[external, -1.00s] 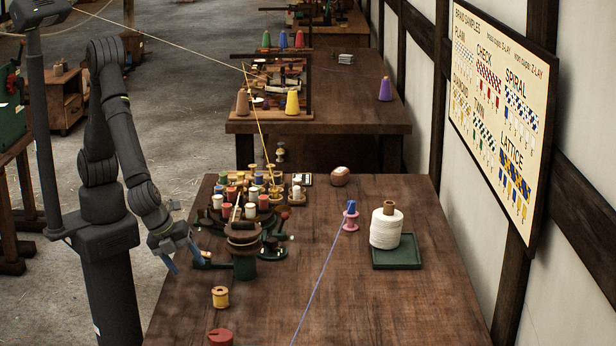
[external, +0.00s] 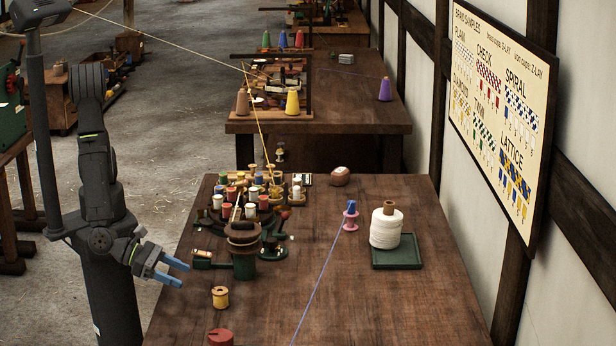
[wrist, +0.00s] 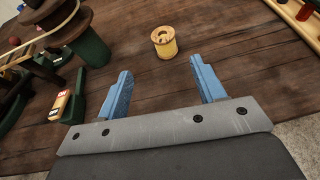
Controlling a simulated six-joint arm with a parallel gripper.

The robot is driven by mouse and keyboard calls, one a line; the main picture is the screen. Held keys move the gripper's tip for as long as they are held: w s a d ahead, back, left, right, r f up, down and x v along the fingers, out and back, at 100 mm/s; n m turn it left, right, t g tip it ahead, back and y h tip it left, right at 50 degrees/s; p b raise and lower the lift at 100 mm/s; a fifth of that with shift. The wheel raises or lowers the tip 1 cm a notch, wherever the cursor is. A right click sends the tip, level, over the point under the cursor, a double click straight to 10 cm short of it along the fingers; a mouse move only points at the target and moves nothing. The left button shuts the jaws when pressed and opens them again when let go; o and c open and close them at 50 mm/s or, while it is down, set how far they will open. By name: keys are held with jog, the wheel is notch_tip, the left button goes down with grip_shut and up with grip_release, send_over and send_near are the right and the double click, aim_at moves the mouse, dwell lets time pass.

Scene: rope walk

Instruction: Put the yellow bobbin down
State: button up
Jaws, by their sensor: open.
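The yellow bobbin (external: 220,297) stands upright on the wooden table near its left front part. In the wrist view the yellow bobbin (wrist: 164,42) stands beyond the fingertips, between their lines. My gripper (external: 177,272) is open and empty, with blue fingers, to the left of the bobbin and a little above the table's left edge. In the wrist view my gripper (wrist: 160,78) shows a wide gap between its two fingers. The bobbin is apart from both fingers.
A braiding machine with several coloured bobbins (external: 245,225) stands behind the yellow bobbin. A red knob-like piece (external: 220,338) sits in front of it. A pink spool (external: 350,217) and a white cone on a green tray (external: 397,264) stand to the right. Bare tabletop lies between.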

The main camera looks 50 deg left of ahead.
aim_at(217, 293)
jog(key=x, duration=0.8)
jog(key=shift+w+d+f, duration=0.2)
jog(key=shift+w, duration=0.05)
jog(key=shift+s+x, duration=0.15)
jog(key=shift+x, duration=1.2)
jog(key=shift+s+x, duration=0.15)
jog(key=shift+x, duration=1.2)
jog(key=shift+d+f, duration=0.1)
jog(key=shift+d, duration=0.1)
jog(key=shift+c, duration=0.4)
jog(key=c, duration=1)
jog(key=shift+c, duration=0.3)
